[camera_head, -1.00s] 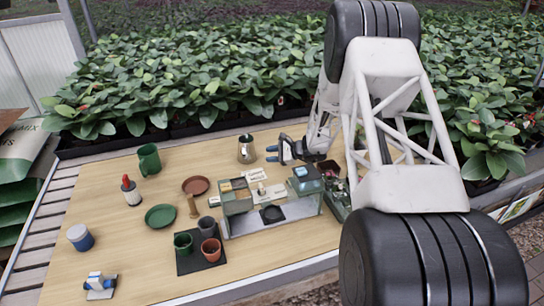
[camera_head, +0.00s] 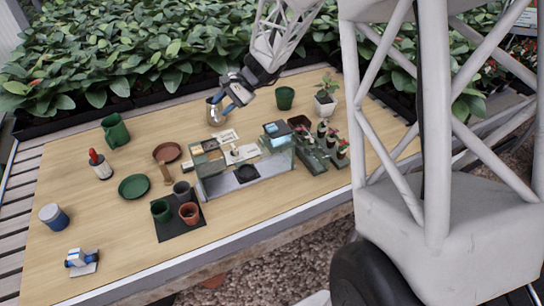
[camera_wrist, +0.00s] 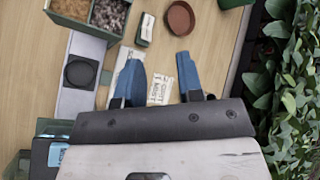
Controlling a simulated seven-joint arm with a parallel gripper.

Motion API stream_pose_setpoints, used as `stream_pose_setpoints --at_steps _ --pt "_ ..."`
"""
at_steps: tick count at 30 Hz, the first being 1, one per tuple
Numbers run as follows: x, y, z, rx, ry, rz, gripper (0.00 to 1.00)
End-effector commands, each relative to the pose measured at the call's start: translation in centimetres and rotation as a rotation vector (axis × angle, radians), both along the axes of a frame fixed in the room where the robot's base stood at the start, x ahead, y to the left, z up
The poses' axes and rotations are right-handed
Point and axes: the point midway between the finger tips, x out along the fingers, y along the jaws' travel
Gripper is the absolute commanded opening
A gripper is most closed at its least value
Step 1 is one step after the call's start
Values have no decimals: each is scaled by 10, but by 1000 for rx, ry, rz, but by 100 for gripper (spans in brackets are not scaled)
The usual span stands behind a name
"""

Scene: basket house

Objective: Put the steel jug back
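The steel jug (camera_head: 213,113) stands near the back edge of the table in the head view, partly hidden by my gripper. My gripper (camera_head: 231,107) is just right of it in that picture, with blue fingers angled down towards the table. In the wrist view my gripper (camera_wrist: 157,75) has its two fingers well apart, with only table and printed cards between them. I cannot make out the jug in the wrist view. Whether a finger touches the jug is not clear.
A potting stand (camera_head: 205,188) with a black round pad (camera_head: 246,174) is in front. Printed cards (camera_wrist: 160,80) lie beside it. A green mug (camera_head: 115,131), brown saucer (camera_head: 167,152) and green saucer (camera_head: 134,186) are left. A green pot (camera_head: 285,98) is right. Plants line the back.

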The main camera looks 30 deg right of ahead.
Motion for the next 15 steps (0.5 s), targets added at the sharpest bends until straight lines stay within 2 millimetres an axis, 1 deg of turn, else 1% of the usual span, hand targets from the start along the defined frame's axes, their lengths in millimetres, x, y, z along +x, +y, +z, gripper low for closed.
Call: stream_pose_setpoints --at_steps 1,6,14,15 --pt "-15 6 12 -34 -14 32 34" --pt "-64 20 41 -153 -58 139 34" --pt "-140 33 75 -335 -129 295 34" --pt "-152 35 79 -364 -140 318 34"
